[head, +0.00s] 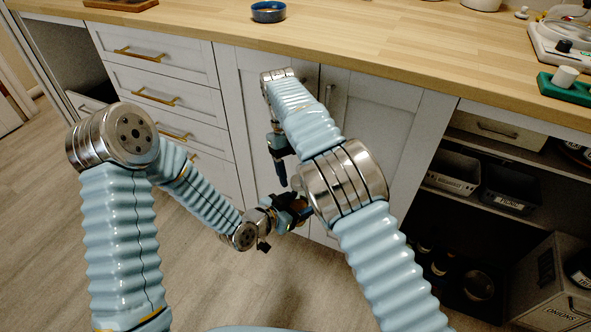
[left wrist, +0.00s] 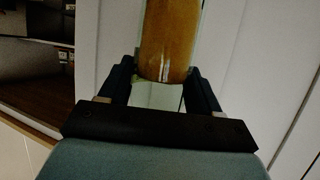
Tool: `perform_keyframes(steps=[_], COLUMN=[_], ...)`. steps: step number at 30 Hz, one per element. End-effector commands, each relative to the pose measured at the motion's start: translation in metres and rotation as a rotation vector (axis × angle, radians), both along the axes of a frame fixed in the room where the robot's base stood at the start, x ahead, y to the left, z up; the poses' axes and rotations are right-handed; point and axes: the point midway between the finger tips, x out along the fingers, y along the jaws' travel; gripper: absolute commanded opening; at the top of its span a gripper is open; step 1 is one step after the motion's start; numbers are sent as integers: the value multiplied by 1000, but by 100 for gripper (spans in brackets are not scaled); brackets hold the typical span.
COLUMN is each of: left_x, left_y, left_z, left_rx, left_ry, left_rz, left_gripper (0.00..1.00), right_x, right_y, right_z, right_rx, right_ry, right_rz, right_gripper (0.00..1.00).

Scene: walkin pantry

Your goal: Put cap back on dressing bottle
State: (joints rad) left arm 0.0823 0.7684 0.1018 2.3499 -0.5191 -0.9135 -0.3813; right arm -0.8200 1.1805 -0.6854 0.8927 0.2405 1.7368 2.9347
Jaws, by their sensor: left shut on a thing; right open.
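The dressing bottle (left wrist: 168,38) is clear glass with amber dressing inside, large in the left wrist view. My left gripper (head: 296,208) is shut on it, one dark finger on each side, in front of the lower cabinet doors. In the head view the bottle is small and mostly hidden by the gripper and my right arm. My right gripper (head: 281,170) is open and empty, pointing down just above and left of the left gripper. I cannot make out the bottle's cap or its mouth in either view.
A wooden counter runs above, with a blue bowl (head: 268,12) near its middle. A green block with a white cylinder (head: 565,77) and a white scale-like device (head: 562,42) stand at the right. Below right, open shelves hold bins (head: 453,172). The floor at left is clear.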

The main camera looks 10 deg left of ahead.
Motion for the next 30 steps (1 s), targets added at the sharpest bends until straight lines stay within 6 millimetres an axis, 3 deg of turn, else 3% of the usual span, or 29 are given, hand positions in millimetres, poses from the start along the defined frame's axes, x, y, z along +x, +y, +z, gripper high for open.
perform_keyframes(steps=[5,15,26,30], left_x=[0,0,0,0], left_y=[0,0,0,0], left_z=[1,1,1,1], left_rx=[-1,-1,-1,-1], left_ry=[-2,-2,-2,-2], left_rz=[0,-1,-1,-1], left_gripper=[0,0,0,0], right_x=[1,0,0,1], right_y=[0,0,0,-4], right_z=[7,44,45,44], right_rx=[2,1,7,65], right_ry=[-2,-1,3,34], right_rz=[1,1,16,150], right_gripper=[64,64,60,60])
